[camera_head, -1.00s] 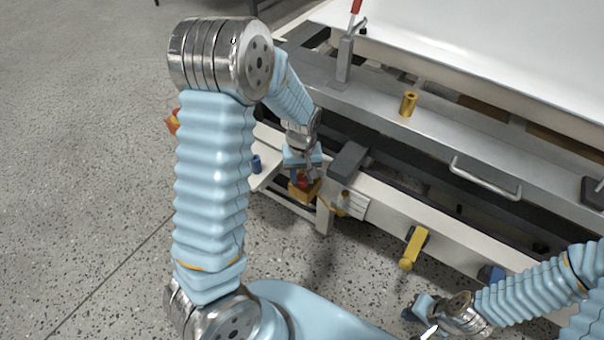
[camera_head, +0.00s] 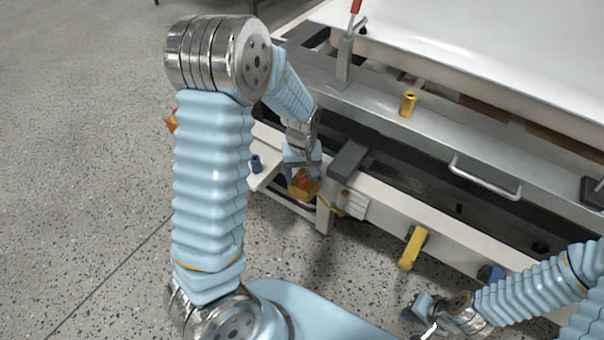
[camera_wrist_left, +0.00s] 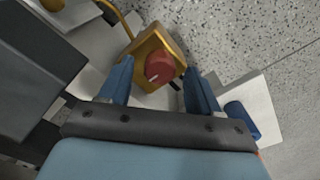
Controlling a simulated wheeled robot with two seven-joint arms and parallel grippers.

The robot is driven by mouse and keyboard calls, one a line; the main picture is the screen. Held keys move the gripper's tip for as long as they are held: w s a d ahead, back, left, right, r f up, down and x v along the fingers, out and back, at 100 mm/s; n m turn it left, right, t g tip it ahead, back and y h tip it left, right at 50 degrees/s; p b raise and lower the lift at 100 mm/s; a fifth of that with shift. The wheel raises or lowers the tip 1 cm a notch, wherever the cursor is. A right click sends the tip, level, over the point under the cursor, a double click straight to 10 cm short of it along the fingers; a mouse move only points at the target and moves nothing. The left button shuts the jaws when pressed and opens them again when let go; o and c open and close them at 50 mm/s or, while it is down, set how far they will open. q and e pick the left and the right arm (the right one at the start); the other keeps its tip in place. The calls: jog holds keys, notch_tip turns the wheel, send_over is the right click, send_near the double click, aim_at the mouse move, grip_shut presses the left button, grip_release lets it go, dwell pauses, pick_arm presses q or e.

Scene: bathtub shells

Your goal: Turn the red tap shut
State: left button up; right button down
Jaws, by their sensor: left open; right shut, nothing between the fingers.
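The red tap (camera_wrist_left: 159,66) is a round red knob with a pale mark, on a yellow block (camera_wrist_left: 148,42). In the left wrist view it lies between and just beyond my open left fingers (camera_wrist_left: 158,88). In the head view the tap (camera_head: 302,178) sits on top of the yellow block (camera_head: 304,191), just below my left gripper (camera_head: 303,168). No contact between fingers and tap is visible. My right gripper (camera_head: 425,320) is at the bottom right, shut and empty, far from the tap.
A blue cylinder (camera_head: 256,163) stands on a white shelf (camera_head: 266,178) left of the tap. A dark grey block (camera_head: 348,159) sits close on the right. A yellow handle (camera_head: 413,248) sticks out from the white beam further right. Speckled floor lies open at left.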

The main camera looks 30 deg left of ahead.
aim_at(302, 178)
pick_arm(q)
notch_tip(302, 178, up, 13)
jog(key=p, duration=0.1)
jog(key=shift+p, duration=0.4)
pick_arm(e)
jog(key=shift+s+a+r, duration=0.1)
jog(key=shift+a+r, duration=0.1)
jog(key=shift+r, duration=0.3)
jog(key=shift+s+a+r, duration=0.1)
jog(key=shift+a+r, duration=0.05)
jog(key=shift+r, duration=0.35)
pick_arm(q)
jog(key=shift+r, duration=0.1)
